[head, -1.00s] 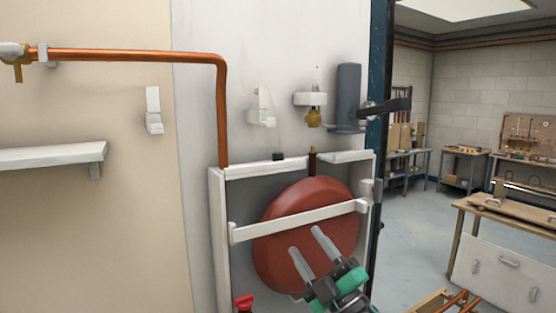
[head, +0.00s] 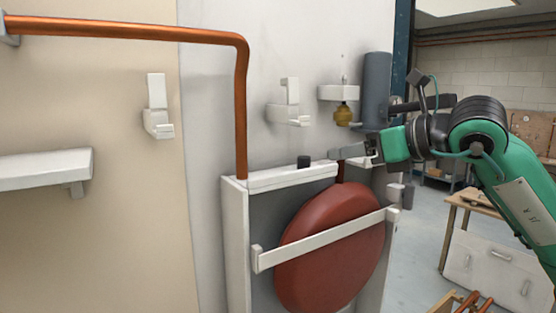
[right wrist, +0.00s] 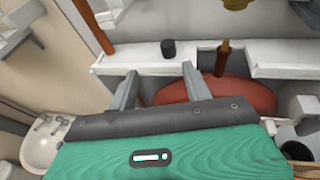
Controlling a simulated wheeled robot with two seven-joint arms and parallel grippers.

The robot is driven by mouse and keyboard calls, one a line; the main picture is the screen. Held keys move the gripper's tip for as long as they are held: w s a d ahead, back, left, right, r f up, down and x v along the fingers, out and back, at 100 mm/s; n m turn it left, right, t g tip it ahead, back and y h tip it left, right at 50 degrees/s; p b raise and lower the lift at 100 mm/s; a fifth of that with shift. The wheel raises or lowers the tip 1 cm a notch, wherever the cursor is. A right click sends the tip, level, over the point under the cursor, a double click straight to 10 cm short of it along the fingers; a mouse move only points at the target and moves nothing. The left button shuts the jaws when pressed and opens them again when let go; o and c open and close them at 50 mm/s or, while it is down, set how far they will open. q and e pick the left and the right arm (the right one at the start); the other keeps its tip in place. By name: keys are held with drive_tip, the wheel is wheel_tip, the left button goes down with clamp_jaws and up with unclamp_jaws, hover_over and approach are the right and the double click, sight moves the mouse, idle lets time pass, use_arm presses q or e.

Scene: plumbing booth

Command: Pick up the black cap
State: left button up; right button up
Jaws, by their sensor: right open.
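The black cap (head: 304,161) is a small dark cylinder standing upright on the white ledge (head: 268,180) on top of the frame around the red vessel. It also shows in the right wrist view (right wrist: 168,48), ahead of the two fingertips and roughly between their lines. My right gripper (head: 336,154) is open and empty, just to the right of the cap in the head view. In the right wrist view its fingers (right wrist: 160,72) are spread, and the cap lies apart from them. My left gripper is not in view.
The round red vessel (head: 325,240) sits behind a white crossbar (head: 290,252). A copper pipe (head: 241,110) drops to the ledge at the left. White brackets (head: 288,112), a brass fitting (head: 343,113) and a grey cylinder (head: 377,90) are on the wall above. A copper stub (right wrist: 222,58) stands right of the cap.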

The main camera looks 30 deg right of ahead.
sight(304, 157)
drive_tip(key=shift+h, duration=0.3)
drive_tip(key=p+x, duration=0.1)
drive_tip(key=x, duration=0.1)
drive_tip(key=p+x, duration=0.2)
drive_tip(key=x, duration=0.1)
drive_tip(key=p+x, duration=0.2)
drive_tip(key=x, duration=0.1)
drive_tip(key=shift+w+d+r, duration=0.25)
drive_tip(key=shift+w+d, duration=0.05)
drive_tip(key=shift+d, duration=0.05)
drive_tip(key=p+x, duration=0.2)
drive_tip(key=x, duration=0.1)
drive_tip(key=shift+w+f, duration=0.1)
drive_tip(key=shift+w, duration=0.1)
drive_tip(key=shift+w+a+f+p, duration=0.1)
drive_tip(key=shift+w+f+p, duration=0.15)
drive_tip(key=shift+w+p, duration=0.15)
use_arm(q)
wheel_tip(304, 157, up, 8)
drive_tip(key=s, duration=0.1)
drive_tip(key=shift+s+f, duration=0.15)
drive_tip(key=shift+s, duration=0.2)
use_arm(e)
drive_tip(key=shift+s, duration=0.15)
clamp_jaws()
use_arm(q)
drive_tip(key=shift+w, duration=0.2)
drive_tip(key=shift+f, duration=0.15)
use_arm(e)
drive_tip(key=shift+s+r, duration=0.1)
